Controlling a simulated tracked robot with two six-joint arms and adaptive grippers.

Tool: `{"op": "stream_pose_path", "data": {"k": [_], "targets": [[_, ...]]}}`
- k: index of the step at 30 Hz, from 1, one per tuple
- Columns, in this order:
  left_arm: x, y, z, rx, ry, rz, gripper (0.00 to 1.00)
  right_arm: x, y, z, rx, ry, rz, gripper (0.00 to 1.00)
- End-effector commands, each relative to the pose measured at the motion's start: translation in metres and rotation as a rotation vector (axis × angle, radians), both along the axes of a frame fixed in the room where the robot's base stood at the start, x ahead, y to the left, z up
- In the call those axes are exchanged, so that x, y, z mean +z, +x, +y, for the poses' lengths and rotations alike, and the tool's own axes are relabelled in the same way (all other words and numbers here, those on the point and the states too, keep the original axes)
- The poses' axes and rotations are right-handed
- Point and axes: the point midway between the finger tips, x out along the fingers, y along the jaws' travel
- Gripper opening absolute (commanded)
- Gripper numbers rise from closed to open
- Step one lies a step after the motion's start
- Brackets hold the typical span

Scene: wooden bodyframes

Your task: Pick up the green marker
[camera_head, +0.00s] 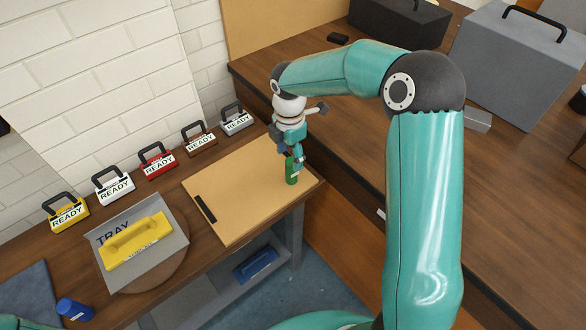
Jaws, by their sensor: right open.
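The green marker (291,172) is a short dark-green cylinder, upright at the right end of the tan board on the wooden bench. My right gripper (295,164) points down at it from above, with its fingers at the marker's upper part. The gripper is open; whether the fingers touch the marker cannot be told. The marker's top is partly hidden by the fingers. My left gripper is out of view.
The tan board (235,190) has a black strip (205,209) at its left. A grey tray (113,272) holds a yellow block (137,240). Several READY-labelled blocks line the wall. A blue cylinder (74,309) is front left. A large grey case (515,65) stands back right.

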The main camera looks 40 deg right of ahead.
Motion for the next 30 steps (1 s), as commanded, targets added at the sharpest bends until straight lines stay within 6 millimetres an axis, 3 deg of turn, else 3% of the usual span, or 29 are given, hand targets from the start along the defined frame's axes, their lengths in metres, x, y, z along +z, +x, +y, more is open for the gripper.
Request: {"op": "stream_pose_path", "data": {"k": [10,19,30], "targets": [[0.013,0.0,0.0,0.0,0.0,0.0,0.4,-0.043,-0.001,-0.003,0.002,0.0,0.005,0.63],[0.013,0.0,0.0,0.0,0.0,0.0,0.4,-0.049,0.0,-0.003,0.001,0.0,0.001,0.63],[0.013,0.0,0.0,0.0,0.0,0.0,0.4,-0.049,0.0,-0.003,0.001,0.0,0.0,0.03]]}}
